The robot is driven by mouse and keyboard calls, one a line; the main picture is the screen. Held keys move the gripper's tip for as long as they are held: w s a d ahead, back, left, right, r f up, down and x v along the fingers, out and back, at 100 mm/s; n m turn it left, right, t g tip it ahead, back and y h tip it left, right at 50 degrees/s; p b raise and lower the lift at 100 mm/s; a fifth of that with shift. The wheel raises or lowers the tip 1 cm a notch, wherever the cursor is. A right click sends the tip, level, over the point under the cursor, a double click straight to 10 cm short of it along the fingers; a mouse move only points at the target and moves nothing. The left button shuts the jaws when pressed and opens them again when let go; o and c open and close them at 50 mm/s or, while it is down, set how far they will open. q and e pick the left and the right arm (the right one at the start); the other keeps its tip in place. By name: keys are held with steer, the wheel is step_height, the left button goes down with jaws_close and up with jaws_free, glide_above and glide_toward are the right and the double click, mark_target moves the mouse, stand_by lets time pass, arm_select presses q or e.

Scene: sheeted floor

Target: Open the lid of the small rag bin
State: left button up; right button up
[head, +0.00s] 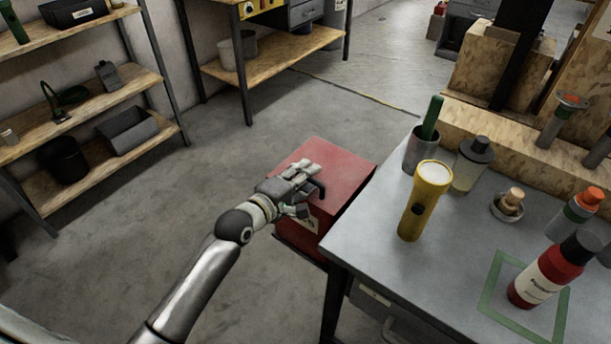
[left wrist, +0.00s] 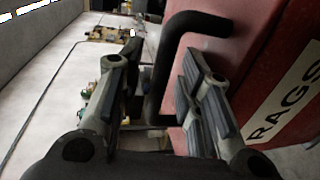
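The small rag bin (head: 345,163) is a red box on the floor, beside the workbench. Its lid looks shut in the head view. A black bent handle (head: 320,188) sticks out at its front edge. My left gripper (head: 305,183) is at the bin's front top edge, by the handle. In the left wrist view, my left gripper (left wrist: 160,70) has its fingers apart, with the black handle (left wrist: 165,75) between them; I cannot tell whether they touch it. The red bin wall (left wrist: 262,50) with a "RAGS" label is at the right. My right gripper is not in view.
A grey-topped workbench (head: 385,232) stands close to the right of the bin, with a yellow flashlight (head: 424,205) and a red bottle (head: 546,275) on it. Shelves (head: 90,130) stand at the left. The floor (head: 150,230) left of the bin is clear.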

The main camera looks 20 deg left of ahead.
arm_select(q)
steer(key=shift+w, duration=0.1)
steer(key=shift+c, duration=0.5)
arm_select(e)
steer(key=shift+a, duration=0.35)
arm_select(q)
jaws_close()
